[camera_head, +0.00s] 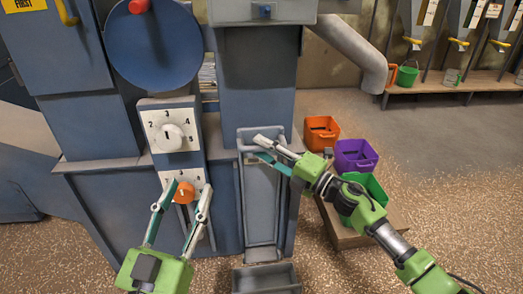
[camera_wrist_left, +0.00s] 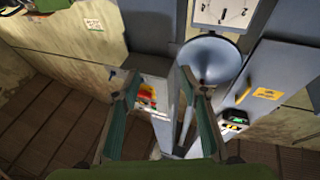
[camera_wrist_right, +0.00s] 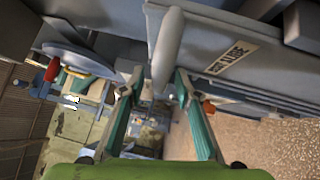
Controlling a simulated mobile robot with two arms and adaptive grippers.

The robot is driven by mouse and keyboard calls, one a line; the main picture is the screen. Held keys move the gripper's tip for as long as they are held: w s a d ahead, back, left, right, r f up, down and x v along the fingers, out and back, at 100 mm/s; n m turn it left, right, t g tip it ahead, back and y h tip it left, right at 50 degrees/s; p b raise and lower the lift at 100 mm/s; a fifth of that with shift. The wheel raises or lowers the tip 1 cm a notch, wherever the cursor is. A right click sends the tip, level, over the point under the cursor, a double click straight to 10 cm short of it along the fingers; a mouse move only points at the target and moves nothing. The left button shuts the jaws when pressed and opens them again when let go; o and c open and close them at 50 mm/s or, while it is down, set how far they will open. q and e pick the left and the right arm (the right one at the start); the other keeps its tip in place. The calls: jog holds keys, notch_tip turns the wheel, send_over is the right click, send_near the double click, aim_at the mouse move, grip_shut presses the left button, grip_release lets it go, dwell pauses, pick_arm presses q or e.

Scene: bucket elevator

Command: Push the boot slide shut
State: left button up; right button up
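The boot slide (camera_head: 262,205) looks like the long blue-grey panel in a raised frame low on the blue machine. The right wrist view shows a large grey-blue plate (camera_wrist_right: 205,35) with a white label on it. A rounded grey bar (camera_wrist_right: 168,48) stands out near the plate's left end. My right gripper (camera_head: 260,147) is at the top of the slide frame, fingers apart. In its wrist view the bar's lower end lies between the fingertips (camera_wrist_right: 157,85); contact cannot be told. My left gripper (camera_head: 180,203) is open and empty, in front of the orange knob.
A dial plate (camera_head: 172,135) and orange knob (camera_head: 185,192) are left of the slide. Orange (camera_head: 321,132), purple (camera_head: 355,155) and green (camera_head: 366,186) bins stand on a low platform at right. A grey tray (camera_head: 266,279) is on the floor below the slide. Floor at far right is open.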

jog(key=shift+w+a+r, duration=0.1)
jog(key=shift+w+a, duration=0.2)
jog(key=shift+a, duration=0.05)
pick_arm(q)
jog(key=shift+s+r, duration=0.15)
jog(key=shift+r, duration=0.3)
pick_arm(e)
jog(key=shift+c, duration=0.3)
grip_shut()
